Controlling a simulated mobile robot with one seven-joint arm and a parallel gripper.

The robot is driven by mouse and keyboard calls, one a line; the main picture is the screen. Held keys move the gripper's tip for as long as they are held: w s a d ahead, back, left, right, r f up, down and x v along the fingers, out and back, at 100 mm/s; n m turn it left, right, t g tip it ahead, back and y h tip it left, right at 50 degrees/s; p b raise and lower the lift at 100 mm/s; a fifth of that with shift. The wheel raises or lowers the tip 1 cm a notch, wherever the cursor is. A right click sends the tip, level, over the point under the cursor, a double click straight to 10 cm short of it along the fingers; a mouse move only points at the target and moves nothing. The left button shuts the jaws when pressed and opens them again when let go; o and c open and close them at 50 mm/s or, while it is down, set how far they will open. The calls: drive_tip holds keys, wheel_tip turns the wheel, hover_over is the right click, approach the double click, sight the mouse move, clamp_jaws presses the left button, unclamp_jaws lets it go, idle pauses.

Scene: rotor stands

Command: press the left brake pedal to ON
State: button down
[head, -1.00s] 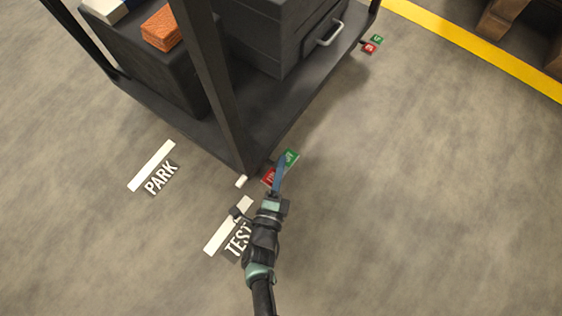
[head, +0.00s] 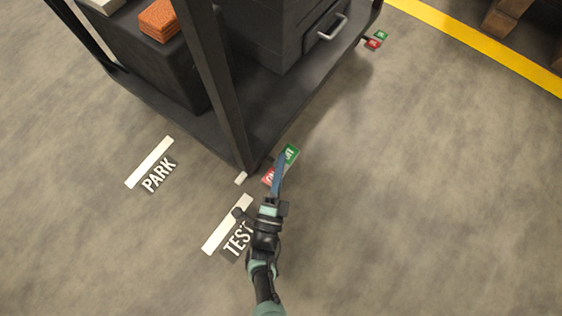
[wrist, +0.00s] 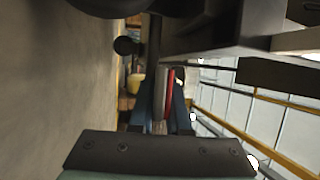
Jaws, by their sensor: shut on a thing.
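The left brake pedal (head: 291,153) is at the near corner of the dark cart, close to the floor. It has a green pad on the far side and a red pad marked ON on the near side. My gripper (head: 281,163) reaches over it from below in the head view, its blue fingers covering part of both pads. In the wrist view the fingers (wrist: 163,112) are closed on a thin grey and red piece, which appears to be the pedal. The pedal's exact tilt is hard to tell.
The dark cart (head: 165,128) stands just beyond my gripper, with a corner post close by. Floor labels PARK (head: 158,176) and TEST (head: 237,240) lie to the left. A second red and green pedal (head: 374,43) is at the cart's far corner. The floor to the right is clear.

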drive_tip(key=shift+s+t, duration=0.1)
drive_tip(key=shift+t, duration=0.2)
idle(0.6)
drive_tip(key=c, duration=0.9)
unclamp_jaws()
drive_tip(key=shift+r, duration=0.1)
